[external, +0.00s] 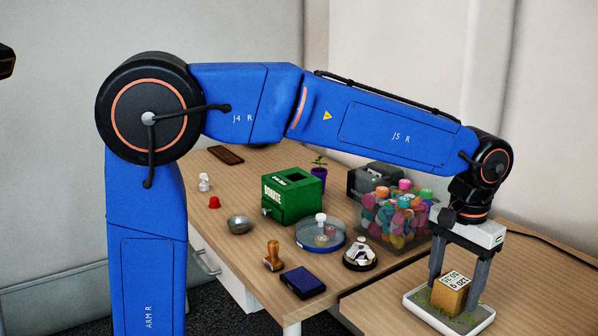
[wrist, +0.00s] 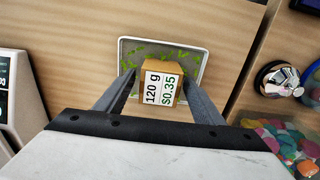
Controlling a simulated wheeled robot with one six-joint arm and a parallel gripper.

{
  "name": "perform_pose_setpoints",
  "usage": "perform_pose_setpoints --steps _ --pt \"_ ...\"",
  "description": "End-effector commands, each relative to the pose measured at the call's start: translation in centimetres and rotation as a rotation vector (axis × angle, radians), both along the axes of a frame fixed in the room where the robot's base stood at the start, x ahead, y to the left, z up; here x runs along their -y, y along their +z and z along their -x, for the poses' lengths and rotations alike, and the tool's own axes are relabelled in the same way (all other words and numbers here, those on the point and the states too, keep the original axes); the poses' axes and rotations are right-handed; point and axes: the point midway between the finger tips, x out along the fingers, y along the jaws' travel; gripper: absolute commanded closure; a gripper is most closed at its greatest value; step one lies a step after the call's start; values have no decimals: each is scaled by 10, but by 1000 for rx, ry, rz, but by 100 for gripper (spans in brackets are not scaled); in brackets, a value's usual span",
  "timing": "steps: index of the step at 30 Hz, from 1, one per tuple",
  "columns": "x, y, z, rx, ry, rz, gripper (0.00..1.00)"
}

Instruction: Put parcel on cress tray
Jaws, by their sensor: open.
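The parcel (external: 451,293) is a small brown box with a white label on top. The label reads "120 g $0.35" in the wrist view (wrist: 162,88). It rests on the cress tray (external: 421,311), a shallow pale tray with green sprigs, which also shows in the wrist view (wrist: 203,72). My gripper (external: 453,297) is open, with one finger on each side of the parcel. In the wrist view my gripper's fingers (wrist: 162,92) stand beside the box, with a gap visible at least on the right. The parcel's underside is hidden.
A scale-like device (wrist: 10,90) stands left of the tray in the wrist view. A silver bell (external: 360,254), a clear box of colourful items (external: 398,222), a green donation box (external: 293,195), a stamp (external: 273,257) and an ink pad (external: 302,282) occupy the other table.

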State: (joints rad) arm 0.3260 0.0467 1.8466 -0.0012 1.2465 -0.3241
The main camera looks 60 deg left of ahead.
Motion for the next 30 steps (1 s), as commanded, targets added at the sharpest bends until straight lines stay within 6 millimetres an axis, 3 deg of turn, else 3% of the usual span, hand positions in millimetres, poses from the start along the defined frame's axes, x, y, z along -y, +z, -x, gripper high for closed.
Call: perform_pose_setpoints --steps 7,21,30 --pt "0 22 -1 3 0 1 38" --pt "0 106 0 1 0 0 38" --pt "0 123 0 0 0 0 38"
